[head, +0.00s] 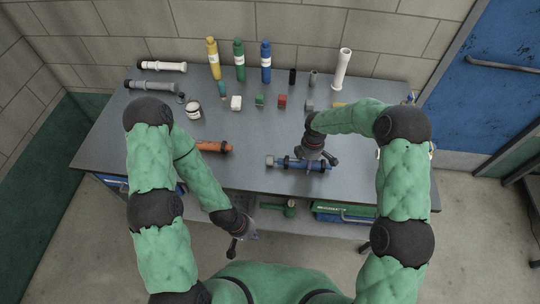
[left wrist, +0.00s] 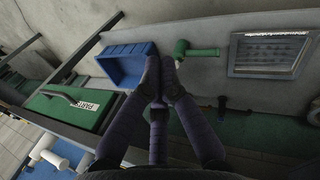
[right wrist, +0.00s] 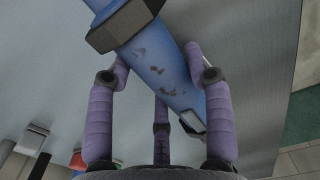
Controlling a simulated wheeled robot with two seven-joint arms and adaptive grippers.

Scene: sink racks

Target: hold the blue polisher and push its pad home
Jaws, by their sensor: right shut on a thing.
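The blue polisher (head: 311,165) lies across the table near its front edge, with dark bands around it. A grey end piece (head: 270,161) shows at its left end; I cannot tell if it is the pad or how far it is seated. My right gripper (head: 318,158) is over the polisher's right part. In the right wrist view its fingers (right wrist: 158,62) are shut on the scuffed blue body (right wrist: 155,50), one on each side. My left gripper (head: 236,250) is low in front of the table, apart from the polisher. Its fingertips (left wrist: 160,62) meet with nothing between them.
An orange tool (head: 214,146) lies left of the polisher. Yellow, green and blue bottles (head: 265,62) stand at the back, with small blocks (head: 282,101) before them. A white tube (head: 342,69) stands at back right. Below the tabletop are a blue bin (left wrist: 125,65) and a green tool (left wrist: 190,52).

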